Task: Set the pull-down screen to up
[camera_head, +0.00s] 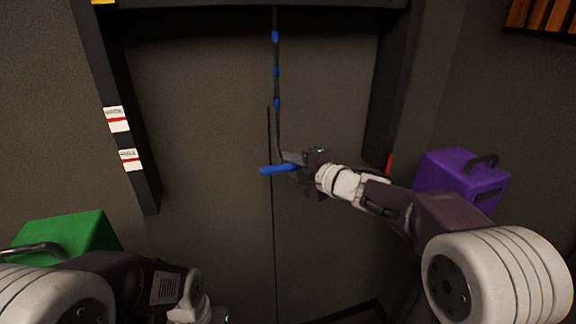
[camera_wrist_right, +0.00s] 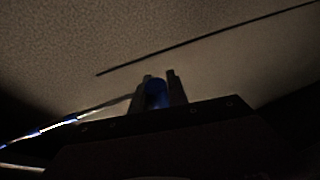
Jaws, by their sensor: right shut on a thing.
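A dark pull cord with several blue bands (camera_head: 276,72) hangs from the dark top bar (camera_head: 230,4) in the head view. A blue handle (camera_head: 277,169) sits at its lower end, lying nearly level. My right gripper (camera_head: 291,165) is shut on this handle, whose left part sticks out past the fingers. In the right wrist view, the blue handle (camera_wrist_right: 156,94) shows between the two fingers, with the banded cord (camera_wrist_right: 60,127) running off left. My left gripper's body (camera_head: 215,314) shows at the bottom edge; its fingers are out of frame. I cannot make out a separate screen sheet.
A dark post with red-and-white labels (camera_head: 118,119) stands at left, another dark post (camera_head: 388,90) at right. A green box (camera_head: 75,237) is at lower left and a purple box (camera_head: 455,180) at right. Bare wall lies between the posts.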

